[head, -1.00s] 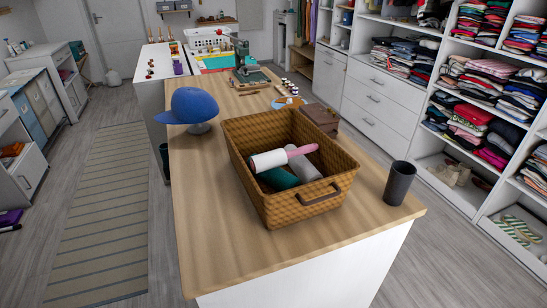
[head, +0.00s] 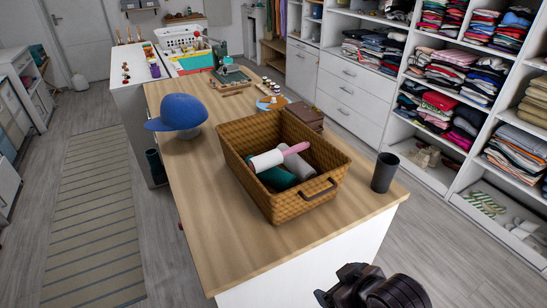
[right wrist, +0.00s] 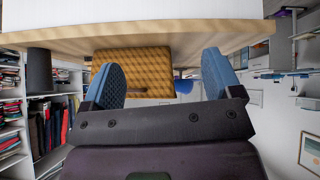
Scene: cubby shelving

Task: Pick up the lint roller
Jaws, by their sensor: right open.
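The lint roller (head: 267,160) has a white roll and a pink handle. It lies in the brown woven basket (head: 306,204), on top of a dark green roll (head: 277,179) and a grey roll (head: 297,166). My right arm's dark end (head: 372,290) shows at the bottom right of the head view, in front of the table and apart from the basket. In the right wrist view my right gripper (right wrist: 161,68) has its two blue fingers wide apart with nothing held. The basket (right wrist: 140,62) shows beyond them; the lint roller is hidden there. My left gripper is not in view.
The basket stands on a wooden tabletop (head: 215,225). A dark cup (head: 385,172) stands right of it, a brown box (head: 304,116) behind it, and a blue cap (head: 180,112) to the left. The near left tabletop is clear. Clothes shelves line the right.

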